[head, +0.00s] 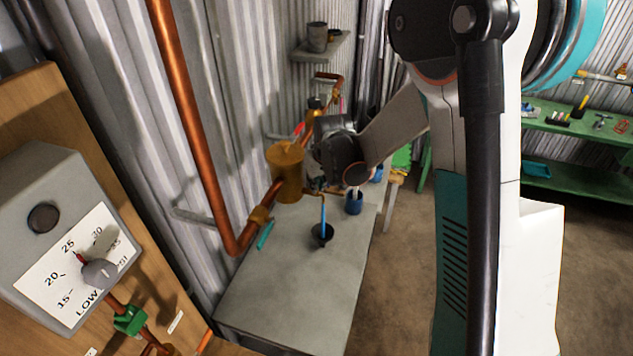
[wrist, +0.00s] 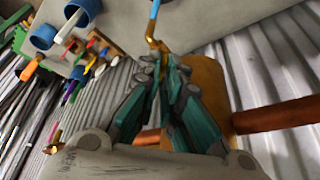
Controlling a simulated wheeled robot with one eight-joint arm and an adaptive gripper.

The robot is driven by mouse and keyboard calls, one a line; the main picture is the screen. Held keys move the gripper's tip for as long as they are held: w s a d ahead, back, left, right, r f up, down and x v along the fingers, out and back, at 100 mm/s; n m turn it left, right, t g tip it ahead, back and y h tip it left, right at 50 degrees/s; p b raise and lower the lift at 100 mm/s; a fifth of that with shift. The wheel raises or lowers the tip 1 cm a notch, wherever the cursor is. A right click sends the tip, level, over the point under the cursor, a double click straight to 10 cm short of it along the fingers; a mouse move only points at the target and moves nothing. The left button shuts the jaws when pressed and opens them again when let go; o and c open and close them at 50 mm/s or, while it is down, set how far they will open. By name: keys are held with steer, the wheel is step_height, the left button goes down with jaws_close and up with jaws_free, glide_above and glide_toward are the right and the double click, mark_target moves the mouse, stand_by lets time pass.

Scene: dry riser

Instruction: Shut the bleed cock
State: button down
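A brass cylinder (head: 287,172) sits on the copper pipe above the grey bench. The bleed cock (head: 319,191) appears as a small brass outlet on its right side. A blue stream (head: 323,214) runs from it down to a black cup (head: 322,235). In the wrist view the curved brass outlet (wrist: 154,40) has the blue stream (wrist: 154,11) at its end. My gripper (wrist: 168,66) has its teal fingers brought together beside the brass cylinder (wrist: 208,90), close to the outlet's base. No handle shows clearly, and I see nothing held between the fingers.
The grey bench top (head: 290,290) is mostly clear in front. A teal marker-like item (head: 265,235) lies at its left edge. A blue cup (head: 353,203) stands right of the black cup. A grey gauge box (head: 50,220) is at the near left.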

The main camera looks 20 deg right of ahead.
steer(key=shift+f+m+b, duration=0.1)
steer(key=shift+m+b, duration=0.2)
steer(key=shift+b, duration=0.1)
steer(key=m+h+b, duration=0.1)
steer(key=m+b, duration=0.1)
steer(key=shift+a+m, duration=0.2)
steer(key=shift+m, duration=0.2)
steer(key=shift+w+a+m+g+h+b, duration=0.15)
steer(key=shift+m+h+b, duration=0.4)
steer(key=shift+m, duration=0.55)
steer(key=shift+s+m+g+h+b, duration=0.15)
steer(key=shift+m+h+b, duration=0.4)
steer(key=shift+m, duration=0.55)
steer(key=shift+w, duration=0.1)
steer(key=c, duration=2)
jaws_free()
steer(key=shift+c, duration=0.2)
steer(key=v, duration=1.2)
